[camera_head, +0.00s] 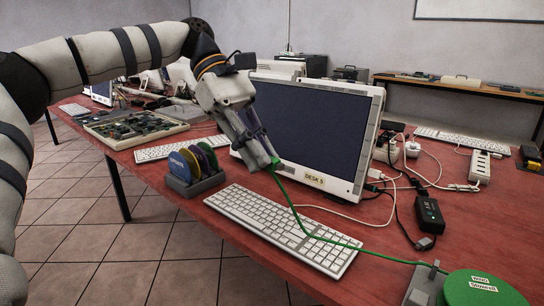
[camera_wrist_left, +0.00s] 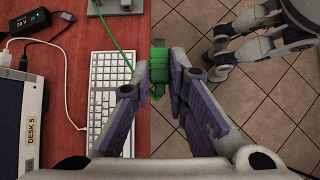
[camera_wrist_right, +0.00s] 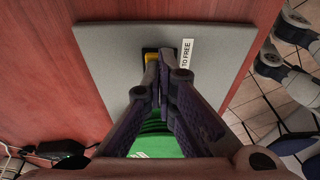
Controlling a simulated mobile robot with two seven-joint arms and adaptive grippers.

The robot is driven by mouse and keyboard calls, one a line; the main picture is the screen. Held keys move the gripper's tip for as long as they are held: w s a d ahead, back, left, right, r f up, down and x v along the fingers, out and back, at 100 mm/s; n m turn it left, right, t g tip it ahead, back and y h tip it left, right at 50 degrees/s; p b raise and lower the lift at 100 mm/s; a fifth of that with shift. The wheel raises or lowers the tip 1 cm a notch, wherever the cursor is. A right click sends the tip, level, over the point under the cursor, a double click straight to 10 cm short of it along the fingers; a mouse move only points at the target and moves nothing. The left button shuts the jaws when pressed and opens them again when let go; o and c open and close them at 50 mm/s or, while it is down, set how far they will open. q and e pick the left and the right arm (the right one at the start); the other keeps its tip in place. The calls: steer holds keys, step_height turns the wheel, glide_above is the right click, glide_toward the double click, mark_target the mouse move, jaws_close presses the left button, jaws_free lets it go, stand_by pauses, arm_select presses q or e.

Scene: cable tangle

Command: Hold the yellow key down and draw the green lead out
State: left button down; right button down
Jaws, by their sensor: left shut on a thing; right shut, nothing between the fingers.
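The green lead (camera_head: 370,247) runs from my left gripper (camera_head: 272,165) across the white keyboard to a grey block (camera_head: 424,284) beside a green reel (camera_head: 484,290). My left gripper is shut on the lead's green plug (camera_wrist_left: 159,66), in the air above the desk edge. The lead (camera_wrist_left: 106,68) also shows in the left wrist view. In the right wrist view, the yellow key (camera_wrist_right: 151,57) shows on a grey plate (camera_wrist_right: 105,55) beside a "TO FREE" label. My right gripper (camera_wrist_right: 158,72) is shut and empty over the key, partly hiding it; whether they touch is unclear.
The keyboard (camera_head: 275,226) lies on the red desk before the monitor (camera_head: 312,128). A disc rack (camera_head: 194,175) stands at the left. A black adapter (camera_head: 429,214), white cables and a power strip (camera_head: 480,165) are at the right. The front desk edge has free room beyond it.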

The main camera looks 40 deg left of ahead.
arm_select(q)
steer(key=a, duration=0.1)
steer(key=a+r, duration=0.1)
steer(key=a, duration=0.1)
steer(key=s+a, duration=0.1)
steer(key=shift+a+r, duration=0.25)
steer(key=shift+a, duration=0.1)
steer(key=w+d+f, duration=0.2)
steer(key=d+f, duration=0.1)
steer(key=d, duration=0.6)
steer(key=shift+f, duration=0.25)
steer(key=shift+w+d, duration=0.1)
steer(key=w+d+f, duration=0.2)
steer(key=d+f, duration=0.1)
steer(key=d, duration=0.6)
steer(key=shift+f, duration=0.2)
steer(key=shift+w, duration=0.1)
steer(key=s+a+r, duration=0.4)
steer(key=s+a, duration=0.2)
steer(key=shift+s+r, duration=0.25)
steer(key=shift+s, duration=0.05)
